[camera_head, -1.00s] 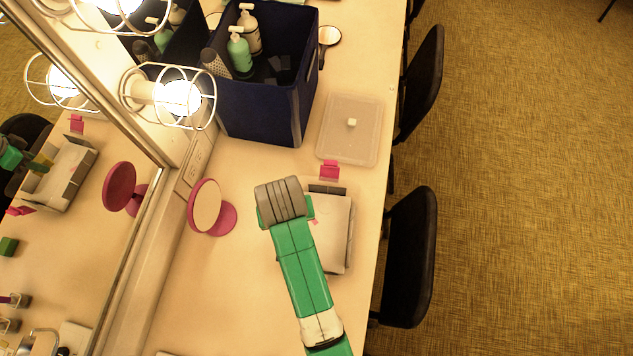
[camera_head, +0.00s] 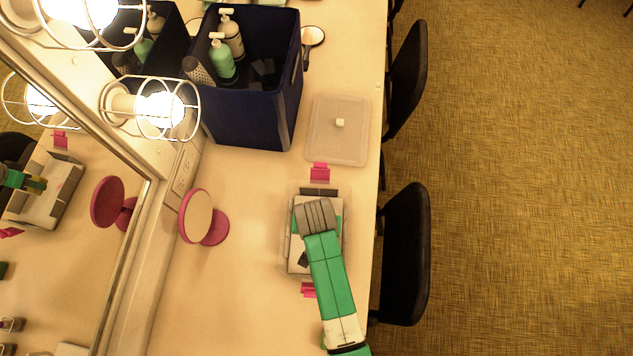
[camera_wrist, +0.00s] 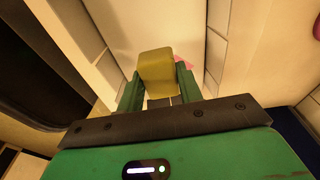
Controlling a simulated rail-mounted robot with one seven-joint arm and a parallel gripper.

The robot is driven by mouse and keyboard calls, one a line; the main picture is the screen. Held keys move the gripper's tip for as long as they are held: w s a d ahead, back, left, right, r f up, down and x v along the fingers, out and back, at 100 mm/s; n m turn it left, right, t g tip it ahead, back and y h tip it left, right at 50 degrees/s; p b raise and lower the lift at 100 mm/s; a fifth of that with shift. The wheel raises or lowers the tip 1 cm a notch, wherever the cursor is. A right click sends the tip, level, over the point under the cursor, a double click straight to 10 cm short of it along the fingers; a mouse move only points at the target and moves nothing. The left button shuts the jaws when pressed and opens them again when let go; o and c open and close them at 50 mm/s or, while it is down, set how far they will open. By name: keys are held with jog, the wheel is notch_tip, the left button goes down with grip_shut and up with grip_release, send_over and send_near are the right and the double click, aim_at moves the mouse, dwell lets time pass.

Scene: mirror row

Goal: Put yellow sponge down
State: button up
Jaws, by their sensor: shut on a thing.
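My gripper (camera_wrist: 159,78) is shut on the yellow sponge (camera_wrist: 158,66), which sits between the two green fingers in the wrist view. In the head view my gripper (camera_head: 315,217) is above an open, pale box (camera_head: 296,258) near the table's right edge. My wrist hides the sponge there. The mirror at left reflects my green gripper and a bit of yellow. Pale surfaces with seams fill the wrist view behind the sponge. I cannot tell whether the sponge touches anything below it.
Pink clips (camera_head: 320,172) mark the box's ends. A clear lid (camera_head: 338,148) lies beyond it. A round pink-backed mirror (camera_head: 197,217) stands to the left. A dark blue bin (camera_head: 250,115) with bottles is at the back. Black chairs (camera_head: 404,255) line the right edge.

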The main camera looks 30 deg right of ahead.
jog(key=shift+f, duration=1.65)
jog(key=shift+f, duration=0.1)
jog(key=o, duration=1)
jog(key=shift+c, duration=0.2)
jog(key=r, duration=0.4)
jog(key=s+r, duration=0.1)
jog(key=r, duration=0.3)
jog(key=a+r, duration=0.1)
jog(key=r, duration=0.3)
jog(key=shift+s, duration=0.3)
